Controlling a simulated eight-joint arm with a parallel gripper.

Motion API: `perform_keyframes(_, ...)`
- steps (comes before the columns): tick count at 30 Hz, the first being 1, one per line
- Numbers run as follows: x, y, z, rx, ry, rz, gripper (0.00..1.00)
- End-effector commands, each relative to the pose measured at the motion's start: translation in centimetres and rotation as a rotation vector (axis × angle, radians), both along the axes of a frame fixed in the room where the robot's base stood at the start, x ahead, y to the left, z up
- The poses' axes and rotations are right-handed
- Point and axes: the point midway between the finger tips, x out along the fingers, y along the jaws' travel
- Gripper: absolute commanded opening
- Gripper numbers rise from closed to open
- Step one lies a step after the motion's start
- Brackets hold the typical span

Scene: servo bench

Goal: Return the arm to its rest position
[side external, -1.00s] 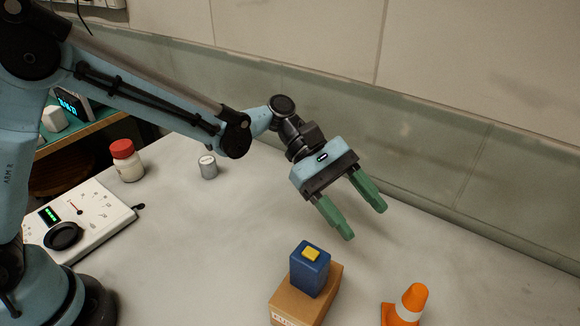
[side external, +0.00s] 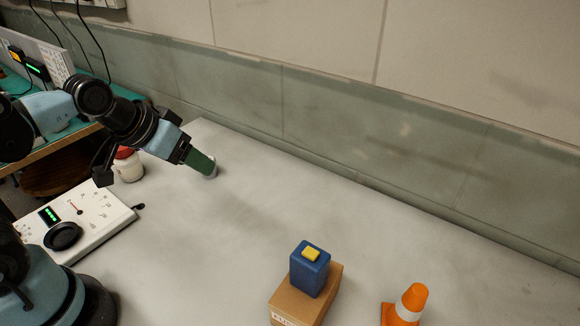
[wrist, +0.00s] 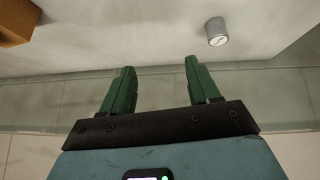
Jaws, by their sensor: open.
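My gripper (side external: 203,163) is at the left of the side external view, above the bench and drawn back close to my base. Its green fingers overlap the small grey can in that picture. In the wrist view my gripper (wrist: 158,75) shows two green fingers spread apart with nothing between them. My arm is folded back to the left.
The grey can (side external: 211,172) stands on the bench (side external: 230,250); the wrist view shows it too (wrist: 217,32). Nearby are a red-lidded jar (side external: 128,168) and a white dial panel (side external: 95,220). A blue block (side external: 309,275) sits on a cardboard box (side external: 290,303), left of an orange cone (side external: 414,298).

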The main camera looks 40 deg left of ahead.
Motion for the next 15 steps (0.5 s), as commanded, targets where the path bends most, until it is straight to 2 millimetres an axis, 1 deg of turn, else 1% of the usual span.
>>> perform_keyframes(1,-0.34,0.54,-0.12,0.035,-0.013,-0.014,0.61)
perform_keyframes(4,-0.62,1.14,-0.2,0.08,-0.026,-0.035,0.61)
perform_keyframes(15,-0.65,1.25,-0.2,0.091,-0.028,-0.041,0.61)
